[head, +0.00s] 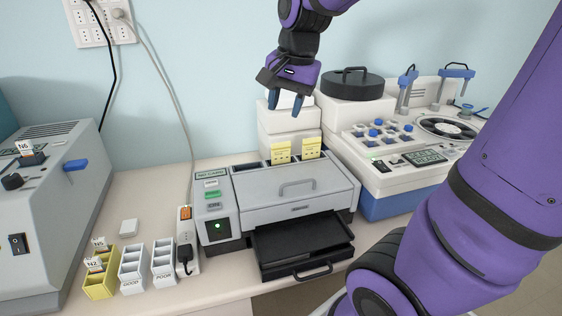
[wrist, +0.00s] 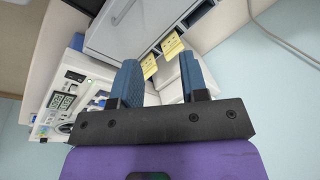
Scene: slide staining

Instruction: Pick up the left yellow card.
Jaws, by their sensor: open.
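The left yellow card (head: 281,152) stands upright in a slot at the back of the grey slide machine (head: 265,208). A similar right yellow card (head: 311,146) stands beside it. In the wrist view the left card (wrist: 172,44) appears on the right and the right card (wrist: 149,65) on the left, because that view is turned round. My gripper (head: 285,102) is open and empty, fingers pointing down, above the cards and apart from them. Its two blue fingers also show in the wrist view (wrist: 159,60), with both cards visible between or beyond them.
White boxes (head: 285,130) stand behind the cards. A blue-and-white machine (head: 400,155) is on the right and a grey machine (head: 45,220) on the left. A black tray (head: 305,240) sticks out in front. Small yellow (head: 100,285) and white bins (head: 133,268) stand at the front left.

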